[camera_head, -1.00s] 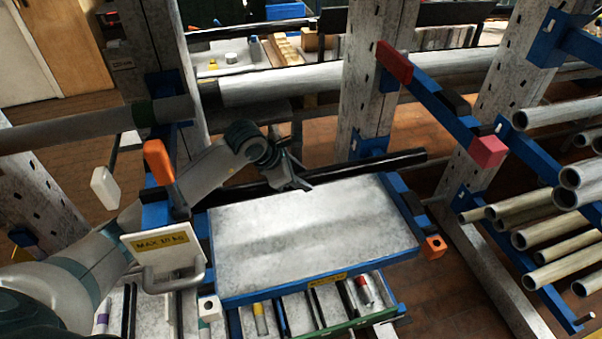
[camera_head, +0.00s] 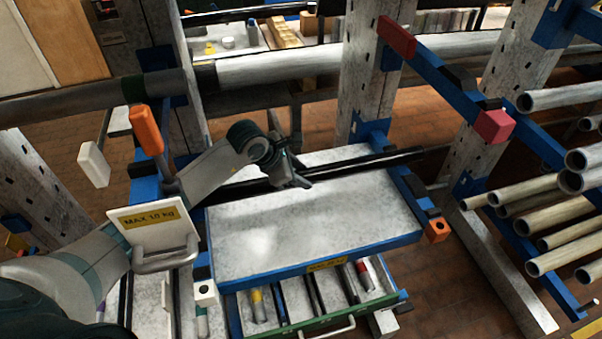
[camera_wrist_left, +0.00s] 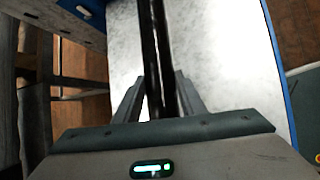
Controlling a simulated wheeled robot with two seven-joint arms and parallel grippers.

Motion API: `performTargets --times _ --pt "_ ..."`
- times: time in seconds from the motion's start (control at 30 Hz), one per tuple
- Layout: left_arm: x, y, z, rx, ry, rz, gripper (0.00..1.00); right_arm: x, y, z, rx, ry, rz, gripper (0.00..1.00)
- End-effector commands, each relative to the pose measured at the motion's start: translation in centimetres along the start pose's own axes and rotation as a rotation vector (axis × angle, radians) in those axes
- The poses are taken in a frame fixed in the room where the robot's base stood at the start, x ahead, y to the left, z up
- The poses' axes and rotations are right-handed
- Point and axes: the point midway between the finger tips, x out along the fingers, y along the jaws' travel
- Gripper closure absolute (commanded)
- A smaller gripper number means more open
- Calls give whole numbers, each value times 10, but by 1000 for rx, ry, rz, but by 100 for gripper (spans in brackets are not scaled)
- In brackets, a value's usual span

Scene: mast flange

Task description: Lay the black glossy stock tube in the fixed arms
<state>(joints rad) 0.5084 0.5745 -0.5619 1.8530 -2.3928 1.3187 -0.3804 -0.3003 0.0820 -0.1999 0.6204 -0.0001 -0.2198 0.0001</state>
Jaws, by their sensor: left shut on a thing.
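The black glossy stock tube (camera_head: 345,165) runs left to right along the back edge of the pale worktop in the head view. My left gripper (camera_head: 297,178) is shut on it near its visible middle. In the wrist view the tube (camera_wrist_left: 152,45) passes between the fingers of my left gripper (camera_wrist_left: 160,100) and over the pale top. I cannot tell whether it touches the top. Its left part is partly hidden behind my arm. Blue arms with a red block (camera_head: 396,37) and a pink block (camera_head: 493,125) at their ends stand at the back right. My right gripper is not in view.
The blue-edged worktop (camera_head: 310,235) is bare, with an open drawer (camera_head: 330,318) of several short tubes below. An orange lever (camera_head: 146,130) and a MAX sign (camera_head: 152,216) stand at left. Steel pipes (camera_head: 555,205) fill a rack at right. A large grey pipe (camera_head: 350,58) crosses behind.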

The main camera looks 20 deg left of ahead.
Motion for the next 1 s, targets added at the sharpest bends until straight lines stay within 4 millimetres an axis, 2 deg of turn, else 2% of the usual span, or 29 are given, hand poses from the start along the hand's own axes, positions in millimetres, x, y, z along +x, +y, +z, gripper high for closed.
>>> performTargets --times 0.5,0.53,0.6,0.63,1.0 --pt "3 0 -2 0 -2 2 100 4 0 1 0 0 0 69" --pt "3 0 -2 0 -2 2 61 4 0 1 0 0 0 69" --pt "4 0 -2 0 -2 1 44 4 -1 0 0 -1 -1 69" --pt "4 -1 -2 0 -2 1 41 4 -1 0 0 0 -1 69" --pt "2 -2 -4 0 1 0 41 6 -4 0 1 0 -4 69"
